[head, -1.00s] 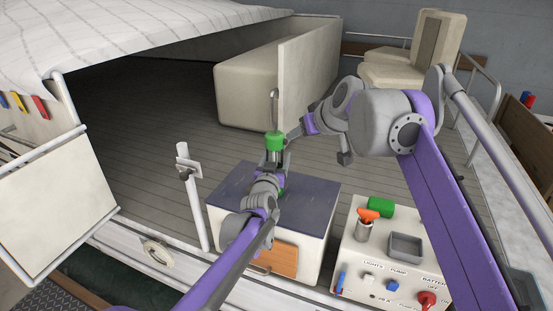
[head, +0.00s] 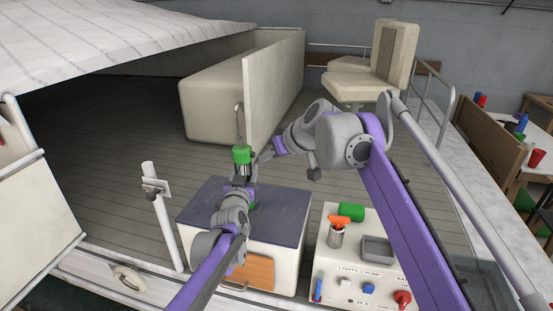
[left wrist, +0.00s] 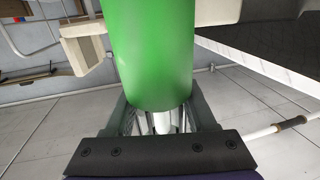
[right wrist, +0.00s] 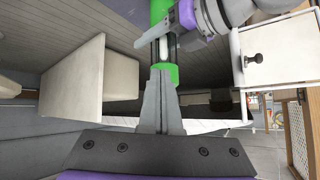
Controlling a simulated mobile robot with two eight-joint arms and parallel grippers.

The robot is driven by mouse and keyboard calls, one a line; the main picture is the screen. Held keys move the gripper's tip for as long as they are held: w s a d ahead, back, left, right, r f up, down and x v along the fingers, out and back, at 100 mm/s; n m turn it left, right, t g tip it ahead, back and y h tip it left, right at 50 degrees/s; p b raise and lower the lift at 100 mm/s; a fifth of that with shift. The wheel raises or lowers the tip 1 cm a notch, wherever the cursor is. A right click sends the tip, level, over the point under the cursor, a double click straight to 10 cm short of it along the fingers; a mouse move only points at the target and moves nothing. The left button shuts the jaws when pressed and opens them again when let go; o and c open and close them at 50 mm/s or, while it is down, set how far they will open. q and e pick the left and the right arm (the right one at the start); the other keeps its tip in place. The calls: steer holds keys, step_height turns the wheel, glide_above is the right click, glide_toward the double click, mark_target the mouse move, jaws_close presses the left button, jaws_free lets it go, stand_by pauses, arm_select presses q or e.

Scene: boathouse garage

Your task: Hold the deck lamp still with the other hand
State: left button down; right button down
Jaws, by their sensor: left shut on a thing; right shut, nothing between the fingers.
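The deck lamp (head: 242,154) is upright, with a green cap, a pale middle, a green lower end and a metal hook on top. My left gripper (head: 243,173) is shut on its middle, above the dark-topped box. In the left wrist view the lamp's green end (left wrist: 152,50) fills the middle, its narrower part between the fingers. My right gripper (head: 262,158) is shut and empty, close beside the lamp on its right. In the right wrist view its closed fingertips (right wrist: 163,75) overlap the lamp's green end (right wrist: 167,70); I cannot tell whether they touch.
The box with a dark top (head: 272,207) stands below the grippers. To its right, a white console (head: 325,262) carries a green cylinder (head: 351,212), a cup with an orange-handled thing (head: 337,235) and a grey tray (head: 377,249). A white post (head: 165,225) stands left. Open deck lies behind.

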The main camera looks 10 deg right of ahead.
steer(key=w+d+f+n+g+y, duration=0.2)
steer(key=w+d+f+n+y, duration=0.25)
steer(key=n+y, duration=0.6)
arm_select(q)
steer(key=shift+w, duration=0.1)
arm_select(e)
steer(key=shift+m+y, duration=0.55)
steer(key=shift+m, duration=0.4)
steer(key=shift+r+x, duration=0.25)
steer(key=shift+x, duration=0.9)
steer(key=shift+r+x, duration=0.25)
steer(key=shift+x, duration=0.85)
steer(key=shift+a, duration=0.35)
steer(key=v, duration=0.6)
steer(key=shift+d, duration=0.25)
arm_select(q)
steer(key=shift+c, duration=0.7)
jaws_free()
